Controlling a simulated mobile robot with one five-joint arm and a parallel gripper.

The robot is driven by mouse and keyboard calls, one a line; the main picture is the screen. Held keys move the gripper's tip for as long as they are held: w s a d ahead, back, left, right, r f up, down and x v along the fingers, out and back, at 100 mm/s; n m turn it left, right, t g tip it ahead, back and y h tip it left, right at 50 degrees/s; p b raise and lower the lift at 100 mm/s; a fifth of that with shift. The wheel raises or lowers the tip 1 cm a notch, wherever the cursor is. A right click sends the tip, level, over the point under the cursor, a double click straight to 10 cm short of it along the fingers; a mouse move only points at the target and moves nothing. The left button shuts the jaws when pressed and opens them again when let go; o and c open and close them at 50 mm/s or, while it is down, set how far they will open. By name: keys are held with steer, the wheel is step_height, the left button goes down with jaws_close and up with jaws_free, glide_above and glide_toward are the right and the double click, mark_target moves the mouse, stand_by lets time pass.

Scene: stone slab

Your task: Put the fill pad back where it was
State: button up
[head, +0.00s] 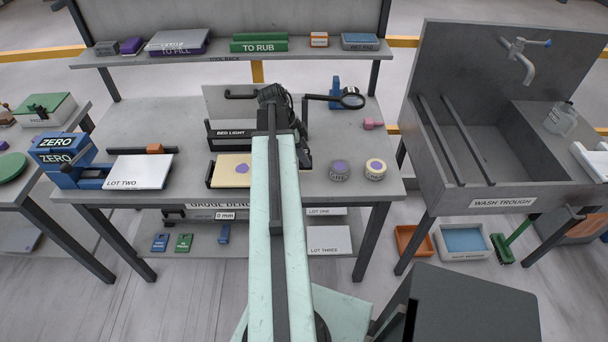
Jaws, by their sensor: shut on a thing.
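My gripper (274,96) is at the far end of my arm, above the back of the bench and in front of the tool rack. The dark wrist hides its fingertips. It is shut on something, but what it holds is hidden. I cannot make out the fill pad for certain. A small purple block (131,45) sits on the left of the tool rack (215,59), between a grey block (106,47) and a purple holder marked TO FILL (178,48) with a grey slab on it.
A green TO RUB holder (259,44), an orange block (319,40) and a grey-blue block (360,41) stand on the rack. A wash trough (503,202) is at right.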

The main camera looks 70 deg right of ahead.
step_height(320, 180, down, 6)
steer(key=b, duration=0.4)
steer(key=shift+r, duration=0.25)
steer(key=shift+f, duration=0.2)
steer(key=o, duration=1.2)
steer(key=shift+r, duration=0.1)
steer(key=shift+r+p, duration=0.45)
steer(key=shift+r, duration=0.05)
steer(key=p+v, duration=1)
steer(key=v, duration=0.1)
steer(key=shift+r, duration=0.15)
steer(key=shift+w+a, duration=0.1)
